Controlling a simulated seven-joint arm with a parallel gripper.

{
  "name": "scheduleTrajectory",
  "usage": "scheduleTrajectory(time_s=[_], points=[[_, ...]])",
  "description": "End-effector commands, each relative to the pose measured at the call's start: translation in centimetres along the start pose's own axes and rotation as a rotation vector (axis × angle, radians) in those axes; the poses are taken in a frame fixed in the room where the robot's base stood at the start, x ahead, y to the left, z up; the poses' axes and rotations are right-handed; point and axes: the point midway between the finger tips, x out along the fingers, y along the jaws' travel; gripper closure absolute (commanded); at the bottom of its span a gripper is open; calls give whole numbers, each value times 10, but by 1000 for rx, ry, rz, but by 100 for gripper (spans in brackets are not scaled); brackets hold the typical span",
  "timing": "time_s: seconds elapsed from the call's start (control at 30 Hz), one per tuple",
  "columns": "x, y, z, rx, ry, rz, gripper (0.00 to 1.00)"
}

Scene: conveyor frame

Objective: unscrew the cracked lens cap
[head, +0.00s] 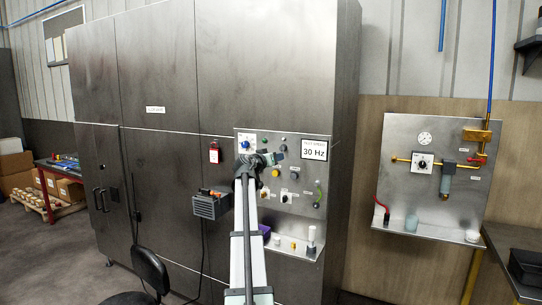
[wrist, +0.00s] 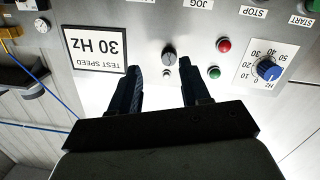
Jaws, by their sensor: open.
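A control panel (head: 309,200) is on the front of a dark cabinet. In the wrist view, upside down, a red round lens (wrist: 224,44) and a green round lens (wrist: 214,72) are on it, right of my fingers. A green lens also shows in the head view (head: 265,140). I cannot make out a crack on any lens. My gripper (wrist: 162,66) is open and empty, its fingers pointing at the panel. In the head view my gripper (head: 270,158) hides part of the panel.
A blue Hz dial (wrist: 268,70) and a 30 Hz sign (wrist: 95,49) flank the fingers. A second panel (head: 395,160) with a gauge and pipes hangs to the right.

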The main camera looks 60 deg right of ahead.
Motion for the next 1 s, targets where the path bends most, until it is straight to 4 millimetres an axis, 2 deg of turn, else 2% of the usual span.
scheduleTrajectory(time_s=[0.13,0.3,0.47,1.0], points=[[-2,-3,-16,120,82,-22,53],[-2,-7,-19,239,98,-48,53],[2,-7,-19,272,95,-48,53],[61,-9,-25,270,93,-47,53]])
